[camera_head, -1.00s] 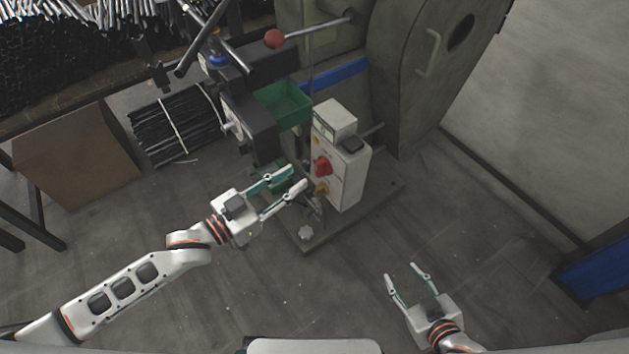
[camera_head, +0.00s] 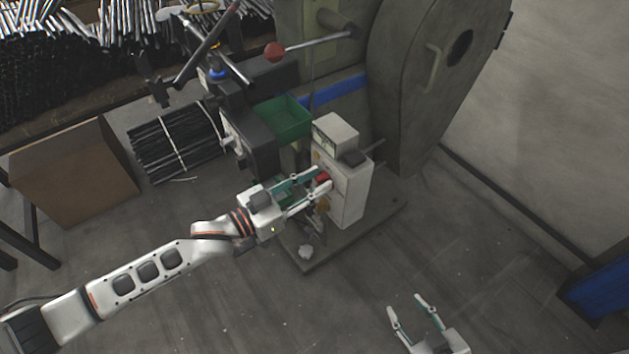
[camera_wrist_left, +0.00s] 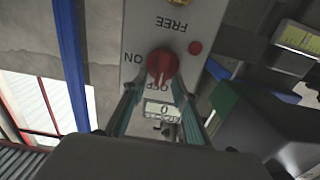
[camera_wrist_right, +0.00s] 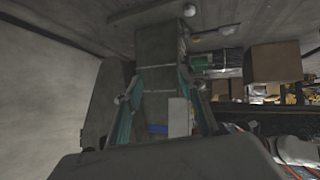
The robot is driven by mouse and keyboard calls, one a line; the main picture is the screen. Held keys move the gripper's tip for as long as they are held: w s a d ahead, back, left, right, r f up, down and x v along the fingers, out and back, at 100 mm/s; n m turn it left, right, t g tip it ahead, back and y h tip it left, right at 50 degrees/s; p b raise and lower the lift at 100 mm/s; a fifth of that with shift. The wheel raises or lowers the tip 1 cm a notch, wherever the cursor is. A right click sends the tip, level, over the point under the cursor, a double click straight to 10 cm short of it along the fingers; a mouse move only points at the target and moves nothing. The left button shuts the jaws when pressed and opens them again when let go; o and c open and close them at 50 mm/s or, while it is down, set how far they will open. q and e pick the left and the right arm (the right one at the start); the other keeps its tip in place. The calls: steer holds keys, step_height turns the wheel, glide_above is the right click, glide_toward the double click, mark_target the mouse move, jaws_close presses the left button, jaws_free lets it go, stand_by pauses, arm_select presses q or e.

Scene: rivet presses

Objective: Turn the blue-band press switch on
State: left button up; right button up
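The press with the blue band (camera_head: 338,90) stands at the upper middle. Its white switch box (camera_head: 350,190) carries a red rotary switch (camera_head: 323,178), partly hidden by my left fingers. My left gripper (camera_head: 318,183) is at the box front, fingers apart. In the left wrist view the left gripper's fingertips (camera_wrist_left: 156,88) lie on either side of the switch's lower part; contact cannot be told. My right gripper (camera_head: 412,308) is open and empty at the lower right.
A green bin (camera_head: 283,118) and a lever with a red ball (camera_head: 275,52) are above the box. A cardboard box (camera_head: 75,170) and black bundled rods (camera_head: 178,140) lie at the left. The floor in front of the press base is clear.

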arm_select(q)
jaws_close()
